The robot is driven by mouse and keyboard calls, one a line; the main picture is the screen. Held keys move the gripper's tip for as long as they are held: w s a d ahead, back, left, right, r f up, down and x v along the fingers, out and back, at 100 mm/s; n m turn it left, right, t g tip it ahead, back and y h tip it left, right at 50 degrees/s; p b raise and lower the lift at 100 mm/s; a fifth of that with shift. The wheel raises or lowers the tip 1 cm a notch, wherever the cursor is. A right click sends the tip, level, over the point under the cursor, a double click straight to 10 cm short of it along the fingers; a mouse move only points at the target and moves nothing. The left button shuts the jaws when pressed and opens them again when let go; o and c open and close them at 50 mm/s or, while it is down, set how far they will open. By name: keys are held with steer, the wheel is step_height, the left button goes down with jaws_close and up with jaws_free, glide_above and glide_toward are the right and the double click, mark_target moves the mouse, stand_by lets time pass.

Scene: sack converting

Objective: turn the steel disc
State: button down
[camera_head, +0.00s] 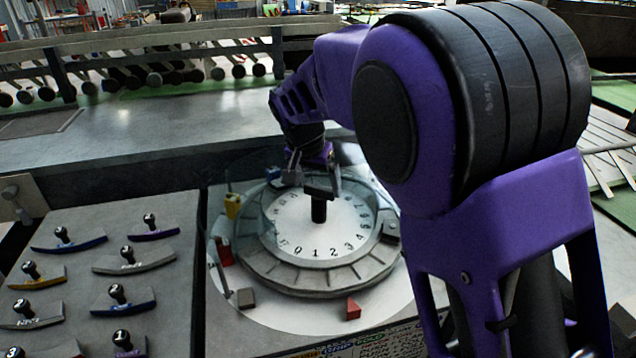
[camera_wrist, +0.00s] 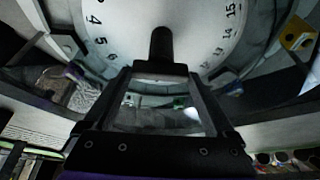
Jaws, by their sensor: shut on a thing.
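The steel disc (camera_head: 290,225) lies flat in the middle of the panel, with a pale face and dark numbers around its edge; 0, 1, 2, 3 and 4 face the near side. A black upright post (camera_head: 319,210) stands at about its centre. My gripper (camera_head: 318,187) is over the disc, shut on the top of the post. In the wrist view the post (camera_wrist: 161,45) meets my fingertips (camera_wrist: 160,73), and part of the numbered face (camera_wrist: 120,25) shows behind. The exact contact is dark and partly hidden.
A segmented grey ring (camera_head: 300,277) surrounds the disc. Small blocks stand around it: yellow (camera_head: 233,205), red (camera_head: 353,309) and dark grey (camera_head: 246,298). On the left, a grey panel (camera_head: 75,275) carries several black-knobbed curved pieces. My arm covers the right side.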

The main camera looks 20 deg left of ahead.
jaws_free()
steer(key=shift+r, duration=0.1)
steer(key=d+p+v, duration=0.1)
steer(key=p+v, duration=0.1)
steer(key=v, duration=1.5)
steer(key=shift+a+r, duration=0.2)
steer(key=shift+a, duration=0.3)
